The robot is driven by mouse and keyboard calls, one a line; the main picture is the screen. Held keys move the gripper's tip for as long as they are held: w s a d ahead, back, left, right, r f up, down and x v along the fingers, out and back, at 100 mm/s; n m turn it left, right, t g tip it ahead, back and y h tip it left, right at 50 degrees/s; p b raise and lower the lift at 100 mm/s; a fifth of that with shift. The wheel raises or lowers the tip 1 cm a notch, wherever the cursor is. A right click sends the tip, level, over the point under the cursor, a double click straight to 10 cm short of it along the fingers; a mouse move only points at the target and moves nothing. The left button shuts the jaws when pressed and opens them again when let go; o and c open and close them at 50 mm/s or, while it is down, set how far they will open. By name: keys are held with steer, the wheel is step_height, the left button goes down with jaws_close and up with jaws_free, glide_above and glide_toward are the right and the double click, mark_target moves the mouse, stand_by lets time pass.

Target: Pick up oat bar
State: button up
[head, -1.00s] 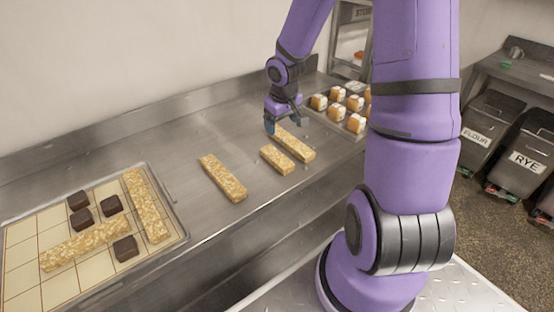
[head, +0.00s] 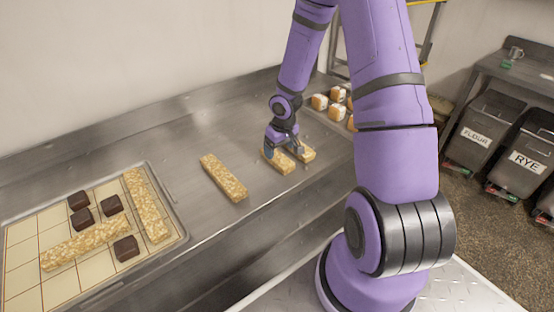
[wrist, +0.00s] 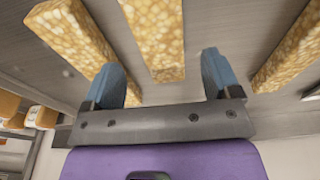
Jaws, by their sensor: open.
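My gripper (head: 283,150) is open over the short oat bar (head: 275,161) on the steel counter. In the wrist view, the two blue fingertips of my gripper (wrist: 162,62) are spread apart. The near end of the short oat bar (wrist: 157,30) lies between them, with a gap on each side. A longer oat bar (head: 308,155) lies just to its right, partly hidden by my gripper; it is at the left in the wrist view (wrist: 70,35). Another long oat bar (head: 223,178) lies left of my gripper and appears at the right in the wrist view (wrist: 290,55).
A gridded tray (head: 22,255) at the left holds two oat bars (head: 147,205) and several dark squares (head: 126,248). Orange-and-white pieces (head: 320,102) sit at the back right. The counter (head: 180,130) is clear behind the bars. Bins stand far right.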

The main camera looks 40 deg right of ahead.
mark_target(277, 155)
steer(key=f, duration=0.1)
steer(key=w+f, duration=0.1)
steer(key=f, duration=0.1)
steer(key=shift+a+f, duration=0.1)
steer(key=shift+f, duration=0.05)
steer(key=shift+w+f, duration=0.15)
steer(key=shift+f, duration=0.55)
steer(key=c, duration=1.1)
steer(key=shift+o, duration=0.2)
steer(key=shift+r, duration=0.2)
